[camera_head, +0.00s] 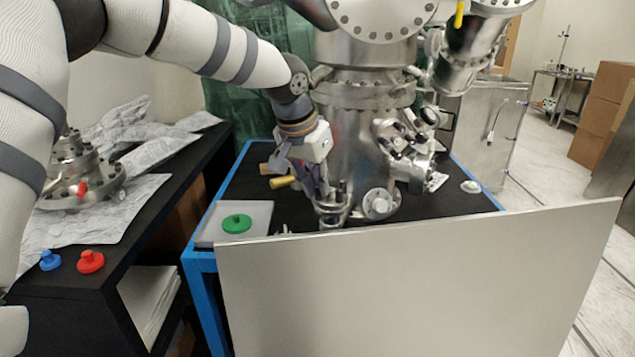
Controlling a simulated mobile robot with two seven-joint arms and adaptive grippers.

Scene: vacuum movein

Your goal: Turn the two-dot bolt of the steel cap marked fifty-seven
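My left gripper (322,190) reaches down at the front of the steel vacuum chamber, its fingers close to a small steel flange fitting (333,214) low on the chamber. The fingers overlap the fitting in the picture; I cannot tell whether they touch it or whether they are open or shut. A round steel cap (379,204) with a bright middle sits just right of that fitting. No number or dot marks are readable at this size, so I cannot tell which cap is fifty-seven or where its two-dot bolt is. My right gripper is not in view.
A pale panel (420,285) stands in front of the blue-framed table. A tray (262,212) holding a green knob (237,223) lies left of the fitting. A yellow-handled tool (283,182) is beside my gripper. Red (90,262) and blue (50,260) knobs sit on the black bench.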

